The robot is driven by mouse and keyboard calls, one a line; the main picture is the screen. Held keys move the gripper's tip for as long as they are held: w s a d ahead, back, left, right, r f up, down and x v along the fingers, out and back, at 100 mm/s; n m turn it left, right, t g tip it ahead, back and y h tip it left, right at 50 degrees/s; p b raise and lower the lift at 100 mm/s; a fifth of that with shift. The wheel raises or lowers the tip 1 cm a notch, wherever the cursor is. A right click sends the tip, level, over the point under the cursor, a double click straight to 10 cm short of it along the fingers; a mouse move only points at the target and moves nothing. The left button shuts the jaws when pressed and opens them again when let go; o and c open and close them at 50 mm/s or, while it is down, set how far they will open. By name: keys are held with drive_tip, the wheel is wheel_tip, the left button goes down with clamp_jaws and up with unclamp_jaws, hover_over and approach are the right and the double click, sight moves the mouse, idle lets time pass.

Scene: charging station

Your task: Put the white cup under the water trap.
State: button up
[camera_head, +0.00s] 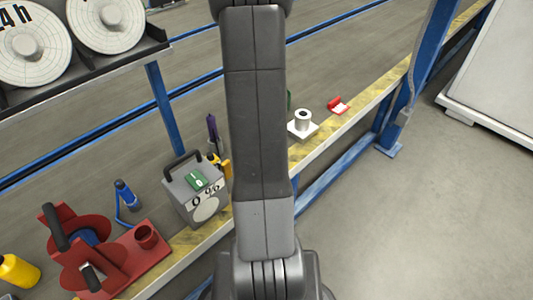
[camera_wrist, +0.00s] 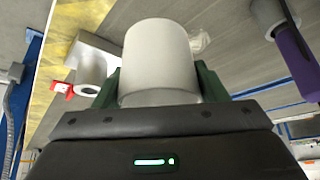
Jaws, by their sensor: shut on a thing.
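The white cup (camera_wrist: 158,62) fills the upper middle of the wrist view. My gripper (camera_wrist: 159,86) is shut on it, with one green finger on each side. In the head view my arm hides the cup and nearly all of the gripper; only a thin green sliver shows at the arm's right edge. I cannot make out the water trap for certain. A pale grey cylinder (camera_wrist: 273,16) at the top right of the wrist view is cut off by the frame, so I cannot tell what it is.
A white holder with a cylinder (camera_head: 302,123) and a red piece (camera_head: 338,105) lie right of my arm on the bench. A grey box (camera_head: 195,195), a purple item (camera_head: 212,130) and a red vise-like fixture (camera_head: 105,255) stand left. The floor (camera_head: 430,220) is clear.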

drive_tip(key=shift+f+b, duration=4.3)
drive_tip(key=shift+f, duration=0.25)
drive_tip(key=shift+f, duration=0.2)
drive_tip(key=o, duration=1)
drive_tip(key=shift+r, duration=0.1)
